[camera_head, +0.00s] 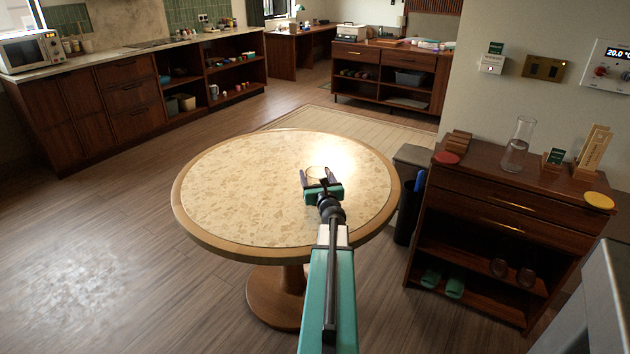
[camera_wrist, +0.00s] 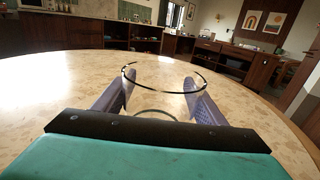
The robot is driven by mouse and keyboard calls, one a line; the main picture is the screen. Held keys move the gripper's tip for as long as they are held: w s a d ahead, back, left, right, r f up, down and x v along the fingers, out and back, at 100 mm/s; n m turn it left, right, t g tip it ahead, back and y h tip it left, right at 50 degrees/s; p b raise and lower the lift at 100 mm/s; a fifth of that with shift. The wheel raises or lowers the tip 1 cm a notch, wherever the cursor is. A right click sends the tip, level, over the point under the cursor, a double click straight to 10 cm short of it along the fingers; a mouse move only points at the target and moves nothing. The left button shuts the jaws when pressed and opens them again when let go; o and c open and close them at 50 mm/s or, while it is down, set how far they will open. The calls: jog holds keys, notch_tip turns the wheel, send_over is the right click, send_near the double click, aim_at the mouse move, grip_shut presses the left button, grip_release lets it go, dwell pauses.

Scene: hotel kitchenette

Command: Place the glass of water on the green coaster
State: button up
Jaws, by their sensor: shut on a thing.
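My gripper (camera_head: 319,179) is over the right part of the round table, its fingers shut on a clear glass (camera_head: 317,172). In the wrist view the glass (camera_wrist: 165,93) shows as a dark rim and a faint lower ring between the two fingers (camera_wrist: 160,103). It looks upright. I cannot make out the water level, or whether the base touches the tabletop. I see no green coaster in either view; the gripper and arm hide part of the table.
The round table (camera_head: 235,190) is otherwise bare. On the right, a dark cabinet (camera_head: 500,190) holds a red disc (camera_head: 446,157), a glass carafe (camera_head: 516,150), small green-and-white cards (camera_head: 553,157), a wooden holder (camera_head: 592,150) and a yellow disc (camera_head: 599,200). A dark bin (camera_head: 405,215) stands between table and cabinet.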

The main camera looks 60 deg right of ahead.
aim_at(318, 182)
jog(key=shift+f, duration=0.7)
jog(key=shift+f, duration=0.2)
jog(key=o, duration=1.2)
jog(key=shift+o, duration=0.2)
jog(key=shift+r, duration=0.2)
jog(key=shift+s+a, duration=0.1)
jog(key=shift+b+v, duration=0.65)
jog(key=shift+v, duration=3.95)
jog(key=shift+r+p, duration=0.2)
jog(key=shift+p, duration=0.4)
jog(key=shift+f+p, duration=0.1)
jog(key=shift+p, duration=0.5)
jog(key=shift+s+a+p, duration=0.1)
jog(key=shift+a+p, duration=0.2)
jog(key=shift+p, duration=0.9)
